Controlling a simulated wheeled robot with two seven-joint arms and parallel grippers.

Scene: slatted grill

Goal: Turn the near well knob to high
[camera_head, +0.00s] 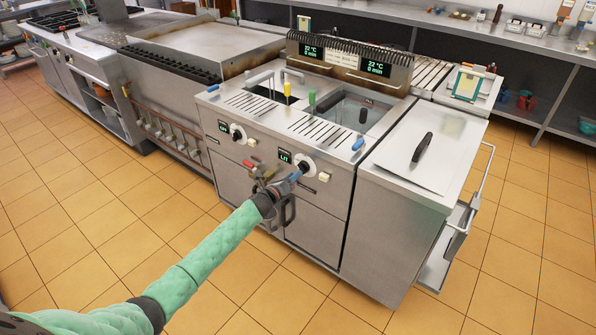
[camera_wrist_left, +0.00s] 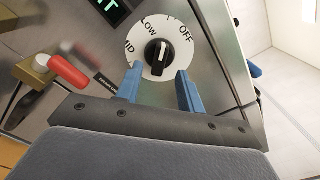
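The near well knob (camera_wrist_left: 158,55) is black with a white pointer line, on a white dial marked OFF, LOW and MID. Its pointer line aims at the gap between LOW and OFF; no HIGH mark is visible. In the head view, the knob's dial (camera_head: 304,162) is on the fryer's front panel, partly behind my gripper. My left gripper (camera_wrist_left: 158,74) is open, its two blue fingers apart at the dial's lower edge, just short of the knob. It shows in the head view (camera_head: 301,172) at the panel. My right gripper is not in view.
A second dial (camera_head: 238,132) is on the panel to the left. A red-handled valve (camera_wrist_left: 68,72) is close to the left of the gripper. A lit green display (camera_head: 285,156) is beside the near dial. The tiled floor (camera_head: 430,300) in front is clear.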

